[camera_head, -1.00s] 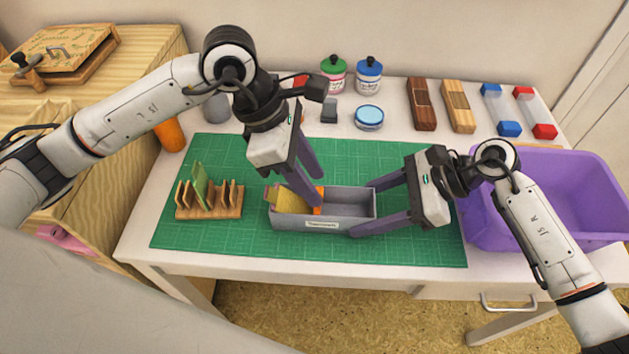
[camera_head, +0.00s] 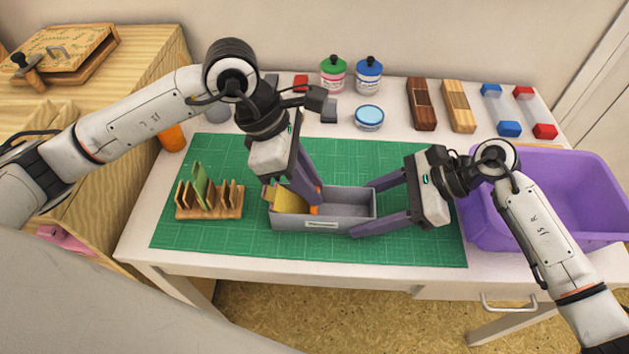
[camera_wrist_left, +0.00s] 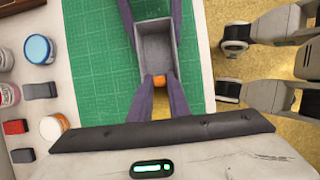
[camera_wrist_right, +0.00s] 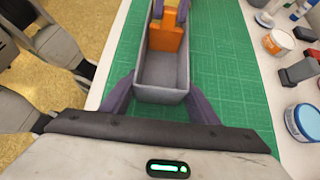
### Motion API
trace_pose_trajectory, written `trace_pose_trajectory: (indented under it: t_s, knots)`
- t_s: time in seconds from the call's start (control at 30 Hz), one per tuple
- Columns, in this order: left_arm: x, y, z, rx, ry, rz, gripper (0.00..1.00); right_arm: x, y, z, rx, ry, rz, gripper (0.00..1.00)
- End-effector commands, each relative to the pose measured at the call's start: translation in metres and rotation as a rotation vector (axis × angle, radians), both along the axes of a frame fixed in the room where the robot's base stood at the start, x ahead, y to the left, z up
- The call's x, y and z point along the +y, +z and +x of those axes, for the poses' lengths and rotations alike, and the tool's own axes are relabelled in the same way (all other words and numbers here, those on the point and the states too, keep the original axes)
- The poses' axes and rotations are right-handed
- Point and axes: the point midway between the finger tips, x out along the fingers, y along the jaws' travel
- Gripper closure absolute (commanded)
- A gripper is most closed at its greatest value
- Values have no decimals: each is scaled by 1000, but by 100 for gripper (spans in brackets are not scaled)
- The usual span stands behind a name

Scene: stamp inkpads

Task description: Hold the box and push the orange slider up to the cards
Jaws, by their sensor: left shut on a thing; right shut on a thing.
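The grey box (camera_head: 345,225) with a label on its front sits on the green mat. My right gripper (camera_head: 362,208) is shut on its right end, one finger along each long side. Yellow cards (camera_head: 288,199) stand in the left part of the box. The orange slider (camera_head: 315,209) is inside, just right of the cards; it also shows in the right wrist view (camera_wrist_right: 165,38). My left gripper (camera_head: 315,198) reaches down into the box and is shut on the slider, partly hiding it. Whether the slider touches the cards is hard to tell. The right part of the box is empty.
A wooden rack (camera_head: 210,211) with several upright cards stands left of the box. A purple bin (camera_head: 560,200) is at the right. Jars, a blue-lidded tin (camera_head: 369,117), wooden blocks and stampers line the back. The mat (camera_head: 250,250) is clear in front.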

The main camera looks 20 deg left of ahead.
Motion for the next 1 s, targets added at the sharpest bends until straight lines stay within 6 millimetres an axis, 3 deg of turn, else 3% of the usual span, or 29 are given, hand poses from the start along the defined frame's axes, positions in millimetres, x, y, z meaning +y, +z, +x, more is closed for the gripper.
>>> trace_pose_trajectory:
  t_s: [0.1, 0.3, 0.67, 0.7, 0.8, 1.0]
  knots:
    - [24, -1, -6, 0, 5, 5, 100, 0, 0, 0, 0, -1, 1, 65]
    - [54, 0, -15, 0, 4, 4, 100, -1, 0, 0, -1, -1, 0, 65]
    - [60, 0, -16, 1, 2, 8, 100, -3, -1, 2, 0, -3, -5, 65]
    - [61, 0, -16, 1, 3, 9, 80, -3, -2, 2, -1, -3, -6, 65]
    - [60, 0, -16, 1, 3, 8, 64, -4, -2, 2, -1, -5, -7, 65]
    - [59, 0, -16, 1, 1, 5, 64, -3, -2, 1, 0, -3, -7, 65]
